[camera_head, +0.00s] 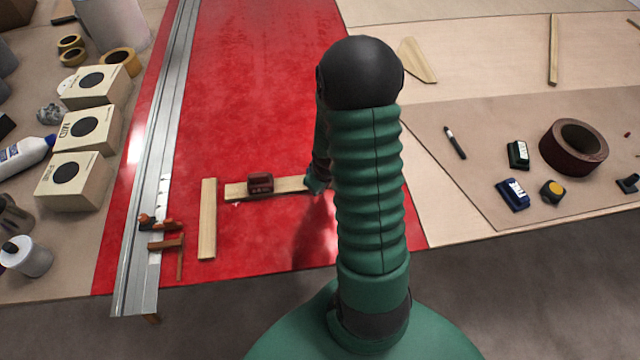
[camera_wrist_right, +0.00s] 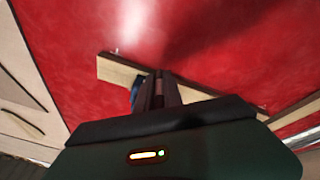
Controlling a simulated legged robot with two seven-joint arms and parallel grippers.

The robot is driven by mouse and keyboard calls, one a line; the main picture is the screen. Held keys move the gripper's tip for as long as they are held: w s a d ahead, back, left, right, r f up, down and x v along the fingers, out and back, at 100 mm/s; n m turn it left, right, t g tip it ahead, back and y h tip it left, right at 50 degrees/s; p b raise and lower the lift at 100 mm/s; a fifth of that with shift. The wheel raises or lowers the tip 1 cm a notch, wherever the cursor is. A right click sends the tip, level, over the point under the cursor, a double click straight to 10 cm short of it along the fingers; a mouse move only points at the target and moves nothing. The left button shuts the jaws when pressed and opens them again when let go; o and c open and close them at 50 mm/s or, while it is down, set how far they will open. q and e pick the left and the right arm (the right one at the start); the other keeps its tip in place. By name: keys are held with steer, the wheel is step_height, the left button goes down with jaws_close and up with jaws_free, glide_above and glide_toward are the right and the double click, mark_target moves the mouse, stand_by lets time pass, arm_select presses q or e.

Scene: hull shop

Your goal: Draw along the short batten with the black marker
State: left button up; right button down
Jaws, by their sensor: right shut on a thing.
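A short wooden batten (camera_head: 238,190) lies crosswise on the red sheet with a dark red block (camera_head: 261,182) on it. The batten also shows under my gripper in the right wrist view (camera_wrist_right: 116,70). My right gripper (camera_head: 316,182) is low at the batten's right end, largely hidden behind my arm. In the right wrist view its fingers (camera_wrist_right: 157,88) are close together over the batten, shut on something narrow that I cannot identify. A blue bit shows beside them. A black marker (camera_head: 455,142) lies on the brown board at right. My left gripper is out of view.
Another wooden strip (camera_head: 207,220) lies upright in the picture, left of the batten. A metal rail (camera_head: 165,140) with an orange clamp (camera_head: 160,224) runs along the left. Boxes (camera_head: 75,181) stand beyond it. A tape roll (camera_head: 574,148) and small blocks lie right. The upper red area is clear.

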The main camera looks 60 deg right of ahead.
steer(key=shift+s+d+p, duration=0.65)
steer(key=shift+s+d, duration=0.2)
steer(key=shift+s, duration=0.1)
steer(key=shift+s, duration=0.1)
steer(key=shift+s+d+p, duration=0.4)
steer(key=shift+s+p, duration=0.05)
steer(key=shift+s+d+p, duration=0.4)
steer(key=shift+s+p, duration=0.1)
steer(key=shift+s+d, duration=0.1)
steer(key=shift+d, duration=0.05)
steer(key=shift+s+d+p, duration=0.7)
steer(key=shift+s+p, duration=0.1)
steer(key=shift+s, duration=0.05)
steer(key=shift+s+d, duration=0.25)
